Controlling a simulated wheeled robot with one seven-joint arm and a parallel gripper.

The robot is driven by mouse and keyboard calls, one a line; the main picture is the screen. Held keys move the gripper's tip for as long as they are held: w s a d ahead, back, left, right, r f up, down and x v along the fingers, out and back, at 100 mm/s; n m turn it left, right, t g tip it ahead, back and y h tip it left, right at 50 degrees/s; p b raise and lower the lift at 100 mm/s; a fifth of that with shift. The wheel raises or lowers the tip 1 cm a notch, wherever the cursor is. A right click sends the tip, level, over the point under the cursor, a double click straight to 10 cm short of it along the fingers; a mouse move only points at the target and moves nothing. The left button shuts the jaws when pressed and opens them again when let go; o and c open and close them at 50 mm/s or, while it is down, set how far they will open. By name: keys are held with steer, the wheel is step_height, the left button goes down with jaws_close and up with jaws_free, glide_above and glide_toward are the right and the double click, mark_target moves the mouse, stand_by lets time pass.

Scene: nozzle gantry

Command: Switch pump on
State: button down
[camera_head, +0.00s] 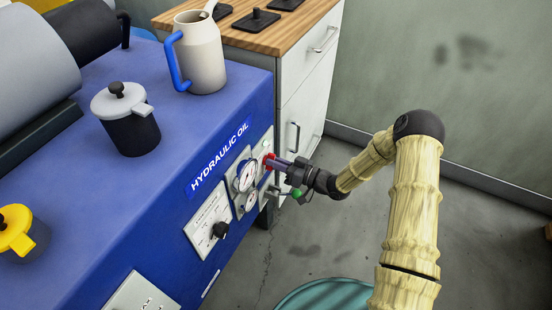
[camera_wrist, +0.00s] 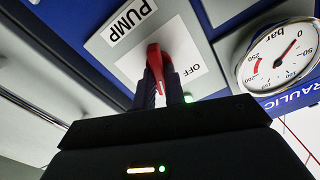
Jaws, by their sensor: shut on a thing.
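The pump switch is a red handle (camera_wrist: 157,60) on a grey plate marked PUMP (camera_wrist: 128,20), with an OFF label beside the handle in the wrist view. In the head view the red handle (camera_head: 268,160) shows at the right end of the blue machine's front. My gripper (camera_wrist: 160,88) is shut on the red handle, with its dark fingers on both sides of it. In the head view my gripper (camera_head: 284,165) reaches the panel from the right. The fingers hide part of the handle and plate.
Pressure gauges (camera_head: 246,175) sit left of the switch, and one gauge (camera_wrist: 278,55) is close to my gripper in the wrist view. A black knob (camera_head: 220,230) sits further left. A white cabinet (camera_head: 306,90) stands behind. A teal round thing (camera_head: 325,295) is on the floor.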

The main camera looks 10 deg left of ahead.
steer(key=shift+f+m+p, duration=0.1)
steer(key=shift+m+p, duration=0.2)
steer(key=shift+m, duration=0.5)
steer(key=c, duration=1.5)
jaws_free()
steer(key=shift+o, duration=0.2)
steer(key=shift+d, duration=0.15)
steer(key=p+v, duration=0.2)
steer(key=v, duration=1.5)
steer(key=shift+d, duration=0.1)
